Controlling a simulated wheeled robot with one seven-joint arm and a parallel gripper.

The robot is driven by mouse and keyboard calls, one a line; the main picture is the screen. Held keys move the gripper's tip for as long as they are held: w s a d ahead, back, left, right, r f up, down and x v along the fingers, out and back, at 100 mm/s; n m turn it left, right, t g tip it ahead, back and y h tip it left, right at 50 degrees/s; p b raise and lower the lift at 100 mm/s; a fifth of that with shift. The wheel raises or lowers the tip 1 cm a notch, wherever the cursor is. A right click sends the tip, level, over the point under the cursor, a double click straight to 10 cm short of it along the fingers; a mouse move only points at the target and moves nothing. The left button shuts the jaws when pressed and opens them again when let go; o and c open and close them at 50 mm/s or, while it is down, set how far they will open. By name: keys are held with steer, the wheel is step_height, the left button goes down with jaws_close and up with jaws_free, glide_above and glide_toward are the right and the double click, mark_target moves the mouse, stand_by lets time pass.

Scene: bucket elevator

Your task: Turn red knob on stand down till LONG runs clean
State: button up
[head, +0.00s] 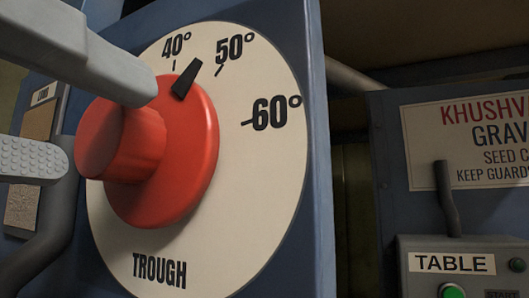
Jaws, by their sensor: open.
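The red knob (190,150) sits on a round cream dial (262,180) marked 40°, 50°, 60° and TROUGH, on a blue stand (318,190). Its black pointer (187,79) points between the 40° and 50° marks. My gripper (103,124) is open at the left, its two grey fingers spread around the knob's raised red hub. The upper finger overlaps the knob's upper left edge in the picture; the lower finger ends just left of the hub. I cannot tell whether either touches. No grain run shows that I can identify.
At the right are a box (455,245) labelled TABLE with green buttons and a partly cut-off sign (470,140).

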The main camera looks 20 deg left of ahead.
steer(key=s, duration=0.5)
steer(key=shift+s+a+b, duration=0.15)
steer(key=shift+a+b, duration=0.05)
steer(key=shift+b, duration=0.2)
